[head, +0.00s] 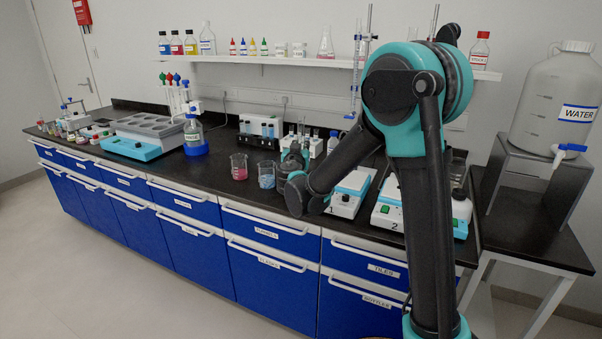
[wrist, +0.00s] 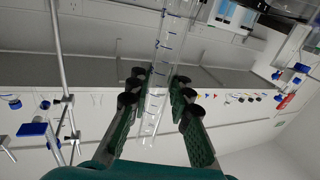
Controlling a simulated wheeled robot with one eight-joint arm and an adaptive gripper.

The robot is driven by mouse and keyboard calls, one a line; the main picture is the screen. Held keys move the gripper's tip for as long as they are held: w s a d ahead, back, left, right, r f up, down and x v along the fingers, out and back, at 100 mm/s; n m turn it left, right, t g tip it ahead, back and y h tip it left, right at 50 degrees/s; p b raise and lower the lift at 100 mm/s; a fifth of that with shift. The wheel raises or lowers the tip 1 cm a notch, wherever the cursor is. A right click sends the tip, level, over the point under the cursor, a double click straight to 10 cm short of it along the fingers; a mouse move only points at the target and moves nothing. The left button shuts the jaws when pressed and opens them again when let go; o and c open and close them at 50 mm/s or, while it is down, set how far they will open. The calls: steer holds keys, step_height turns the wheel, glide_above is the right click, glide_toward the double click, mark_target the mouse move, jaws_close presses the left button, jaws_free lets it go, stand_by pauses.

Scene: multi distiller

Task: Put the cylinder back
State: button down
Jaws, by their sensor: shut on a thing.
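The clear graduated cylinder (wrist: 168,45) with blue marks is between the two green-padded fingers of my gripper (wrist: 156,92) in the wrist view. My gripper is shut on it. The cylinder runs up out of the top of the wrist view, so its whole length does not show. In the head view my gripper (head: 293,155) is over the black bench, just behind and right of the beakers and largely hidden by my own wrist. I cannot clearly tell the held cylinder in the head view.
A beaker of pink liquid (head: 239,167) and a beaker of blue liquid (head: 266,175) stand close left of my gripper. A white device (head: 347,196) and a second device (head: 397,219) are to the right. A wall shelf (head: 270,61) and a clamp stand (head: 364,60) are behind.

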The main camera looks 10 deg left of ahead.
step_height(320, 180, down, 10)
steer(key=shift+f, duration=0.15)
stand_by(0.4)
steer(key=shift+f, duration=0.1)
steer(key=c, duration=1.4)
jaws_free()
steer(key=shift+o, duration=0.2)
steer(key=shift+s, duration=0.1)
steer(key=s, duration=1.2)
steer(key=shift+a, duration=0.2)
